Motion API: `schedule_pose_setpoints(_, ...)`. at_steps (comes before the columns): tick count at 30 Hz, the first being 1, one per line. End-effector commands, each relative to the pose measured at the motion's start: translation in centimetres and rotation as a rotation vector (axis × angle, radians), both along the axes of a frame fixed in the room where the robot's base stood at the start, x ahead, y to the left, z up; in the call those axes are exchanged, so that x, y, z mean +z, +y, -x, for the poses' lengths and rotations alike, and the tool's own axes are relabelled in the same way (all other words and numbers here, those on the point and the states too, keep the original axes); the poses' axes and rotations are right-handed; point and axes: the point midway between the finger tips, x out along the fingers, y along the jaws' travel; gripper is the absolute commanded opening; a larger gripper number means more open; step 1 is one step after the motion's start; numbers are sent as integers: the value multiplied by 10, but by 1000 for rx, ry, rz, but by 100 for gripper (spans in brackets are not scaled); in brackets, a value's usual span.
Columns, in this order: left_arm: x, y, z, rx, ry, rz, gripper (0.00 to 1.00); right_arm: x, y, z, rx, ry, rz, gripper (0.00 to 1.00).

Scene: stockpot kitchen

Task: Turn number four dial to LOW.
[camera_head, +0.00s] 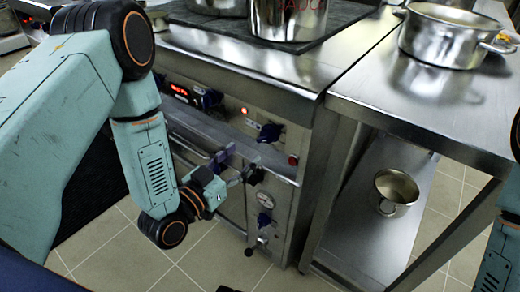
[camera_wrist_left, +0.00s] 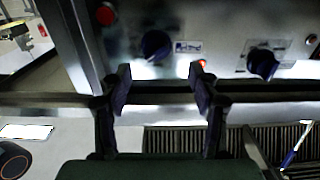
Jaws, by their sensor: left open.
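Two dark blue dials show on the stove's front panel. The one nearer the stove's right corner (camera_head: 270,132) shows in the head view and, near the top middle, in the left wrist view (camera_wrist_left: 155,46). The other dial (camera_head: 210,99) is farther left in the head view and on the right in the wrist view (camera_wrist_left: 262,64). I cannot read dial numbers or LOW marks. My left gripper (camera_head: 239,168) is open and empty, below the panel in the head view. In the wrist view its fingers (camera_wrist_left: 163,89) stand apart, with the corner dial beyond the gap, not between them.
A metal rail (camera_wrist_left: 52,99) crosses below the panel, close to my fingers. A red button (camera_head: 293,159) sits at the panel's right end. A large pot (camera_head: 288,18) stands on the stove. A steel table (camera_head: 415,90) holds another pot (camera_head: 446,38); a smaller pot (camera_head: 394,190) sits on its shelf.

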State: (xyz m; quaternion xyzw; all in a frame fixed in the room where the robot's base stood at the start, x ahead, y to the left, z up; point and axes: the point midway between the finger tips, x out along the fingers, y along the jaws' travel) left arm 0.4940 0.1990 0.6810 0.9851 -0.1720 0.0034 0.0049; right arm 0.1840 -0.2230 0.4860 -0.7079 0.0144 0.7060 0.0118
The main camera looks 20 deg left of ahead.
Motion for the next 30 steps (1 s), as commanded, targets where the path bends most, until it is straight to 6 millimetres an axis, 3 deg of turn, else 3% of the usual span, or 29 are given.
schedule_pose_setpoints(15,0,-27,-65,-4,0,-1,61,-24,0,0,-2,0,0,40)
schedule_pose_setpoints(26,1,-30,-70,-3,2,0,61,-24,0,0,-2,0,0,40)
schedule_pose_setpoints(30,1,-30,-70,-3,2,0,50,-24,0,0,-2,0,0,40)
